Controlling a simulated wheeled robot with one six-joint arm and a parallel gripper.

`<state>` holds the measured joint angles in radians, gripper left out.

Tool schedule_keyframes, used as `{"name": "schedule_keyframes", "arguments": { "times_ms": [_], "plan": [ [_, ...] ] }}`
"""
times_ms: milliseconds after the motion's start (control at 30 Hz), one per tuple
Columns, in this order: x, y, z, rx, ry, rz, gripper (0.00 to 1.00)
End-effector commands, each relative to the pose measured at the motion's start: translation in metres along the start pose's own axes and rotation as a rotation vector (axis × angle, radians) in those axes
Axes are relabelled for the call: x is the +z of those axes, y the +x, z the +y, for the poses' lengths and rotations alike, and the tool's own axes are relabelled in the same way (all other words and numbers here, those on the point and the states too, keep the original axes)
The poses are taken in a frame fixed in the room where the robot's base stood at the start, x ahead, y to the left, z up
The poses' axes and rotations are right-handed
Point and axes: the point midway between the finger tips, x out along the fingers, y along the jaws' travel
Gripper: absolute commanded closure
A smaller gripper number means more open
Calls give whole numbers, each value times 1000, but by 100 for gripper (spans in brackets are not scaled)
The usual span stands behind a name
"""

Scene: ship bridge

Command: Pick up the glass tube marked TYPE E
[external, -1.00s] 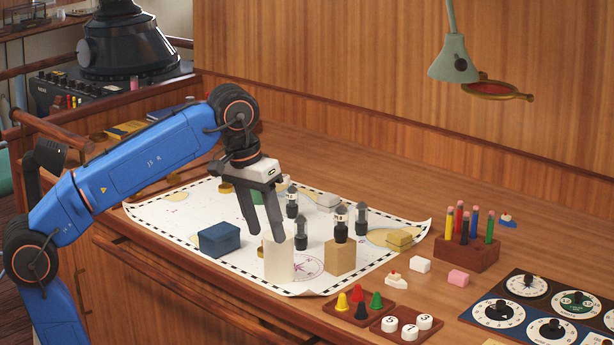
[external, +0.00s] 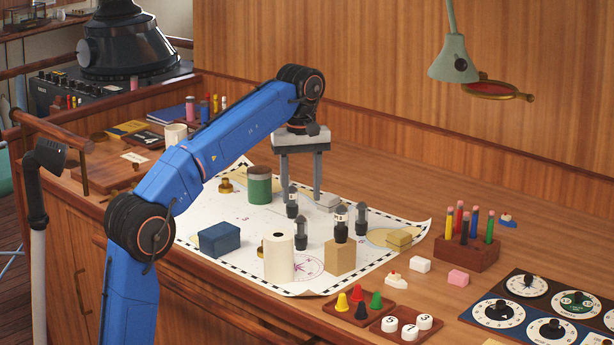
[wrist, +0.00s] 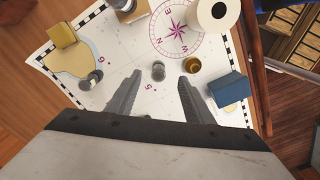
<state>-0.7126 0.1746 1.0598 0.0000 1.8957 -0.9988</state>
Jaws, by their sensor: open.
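Several small dark-capped glass tubes stand on the chart. In the external view one (external: 292,203) is at the back, one (external: 301,234) near the middle, one (external: 361,220) to the right. Another tube (external: 341,223), with a pale label, stands on a wooden block (external: 340,258). I cannot read TYPE E on any of them. My gripper (external: 301,194) is open and empty, pointing down behind the tubes; its left finger is partly behind the back tube. In the wrist view a tube (wrist: 158,71) appears between the fingertips of my gripper (wrist: 160,79), apart from both.
A cream roll (external: 279,260), a blue box (external: 219,240), a green jar (external: 259,186) and a yellow box (external: 399,239) stand on the chart (external: 235,268). A pencil block (external: 466,254) is at the right.

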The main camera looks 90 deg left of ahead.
Motion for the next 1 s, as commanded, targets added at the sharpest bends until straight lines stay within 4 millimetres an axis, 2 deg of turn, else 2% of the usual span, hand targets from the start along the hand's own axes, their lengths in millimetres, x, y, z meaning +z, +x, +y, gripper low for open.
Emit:
{"name": "schedule_keyframes", "arguments": {
  "times_ms": [167,600,1000],
  "plan": [
    [-19,6,3,-11,-56,-6,53],
    [-16,49,2,-11,-51,-7,53],
    [-16,78,1,-11,-51,-7,53]
  ]
}}
